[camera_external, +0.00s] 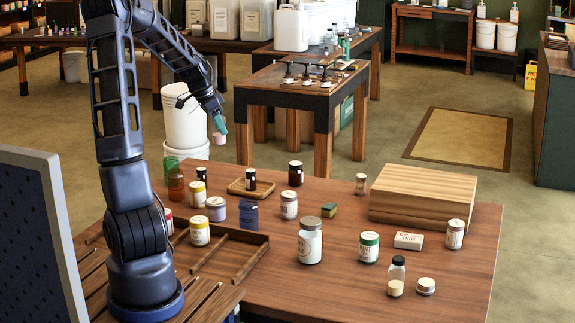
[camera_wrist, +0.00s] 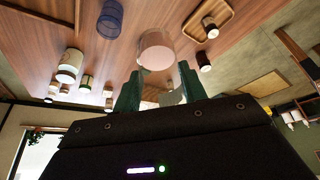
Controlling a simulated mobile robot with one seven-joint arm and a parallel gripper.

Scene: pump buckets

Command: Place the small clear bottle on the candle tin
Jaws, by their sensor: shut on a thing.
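My gripper (camera_external: 219,126) is shut on a small clear bottle with a pinkish lower part (camera_external: 220,138), raised at the table's far left side. In the wrist view the bottle's pinkish end (camera_wrist: 156,48) shows beyond my gripper's green fingers (camera_wrist: 160,90); its upper part is mostly hidden.
Several jars stand across the wooden table (camera_external: 340,285), including a large white jar (camera_external: 310,241) and a green-lidded jar (camera_external: 369,247). A wooden box (camera_external: 423,194) stands at the back right. A divided tray (camera_external: 215,262) and a small tray (camera_external: 236,188) lie on the left.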

